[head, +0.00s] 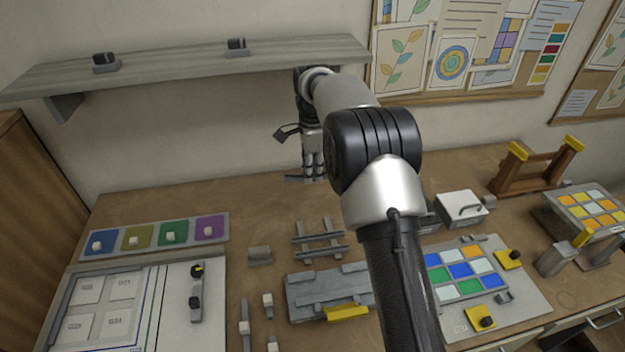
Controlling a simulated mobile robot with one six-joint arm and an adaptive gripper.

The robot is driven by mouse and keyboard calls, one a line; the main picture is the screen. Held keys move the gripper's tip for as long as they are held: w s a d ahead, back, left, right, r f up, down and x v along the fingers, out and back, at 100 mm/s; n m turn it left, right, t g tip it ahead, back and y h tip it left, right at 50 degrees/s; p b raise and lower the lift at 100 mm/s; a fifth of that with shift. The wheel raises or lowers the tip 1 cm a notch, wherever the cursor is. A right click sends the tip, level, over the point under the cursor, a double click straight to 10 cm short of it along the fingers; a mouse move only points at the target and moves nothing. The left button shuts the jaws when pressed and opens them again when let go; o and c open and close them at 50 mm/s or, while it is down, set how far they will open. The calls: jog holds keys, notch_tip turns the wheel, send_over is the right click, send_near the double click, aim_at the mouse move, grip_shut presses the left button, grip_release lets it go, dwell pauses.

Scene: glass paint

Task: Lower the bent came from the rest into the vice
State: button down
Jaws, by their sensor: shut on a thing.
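My gripper (313,172) hangs with its fingers pointing down, in the air in front of the back wall and below the shelf. It is shut on a thin dark grey strip (295,178), which looks like the bent came. The strip sticks out to the left of the fingertips; its bend is too small to make out. Below stands a grey rack with two rails and cross bars (318,238), which looks like the rest. Nearer is a long grey fixture with a yellow part at its front (318,290), which looks like the vice. My arm hides its right end.
A wall shelf (190,64) is above and left of my gripper. A small grey block (260,255) stands left of the rack. Coloured pads (152,236) are at left, a coloured glass panel (462,270) at right. The table behind the rack is bare.

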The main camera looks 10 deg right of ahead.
jog(key=shift+r, duration=0.3)
jog(key=shift+r+p, duration=1.45)
jog(key=shift+p, duration=0.4)
jog(key=shift+f, duration=0.1)
jog(key=s+f+b, duration=0.2)
jog(key=s+f, duration=0.3)
jog(key=s, duration=0.2)
jog(key=s+f+b, duration=0.2)
jog(key=s+f, duration=0.3)
jog(key=s, duration=0.2)
jog(key=s+f+b, duration=0.3)
jog(key=s+f, duration=0.2)
jog(key=s, duration=0.3)
jog(key=shift+s+f+b, duration=0.15)
jog(key=shift+f+b, duration=0.15)
jog(key=shift+f, duration=0.05)
jog(key=shift+f+b, duration=0.8)
jog(key=shift+f, duration=0.2)
jog(key=shift+f+b, duration=0.6)
jog(key=shift+f, duration=0.35)
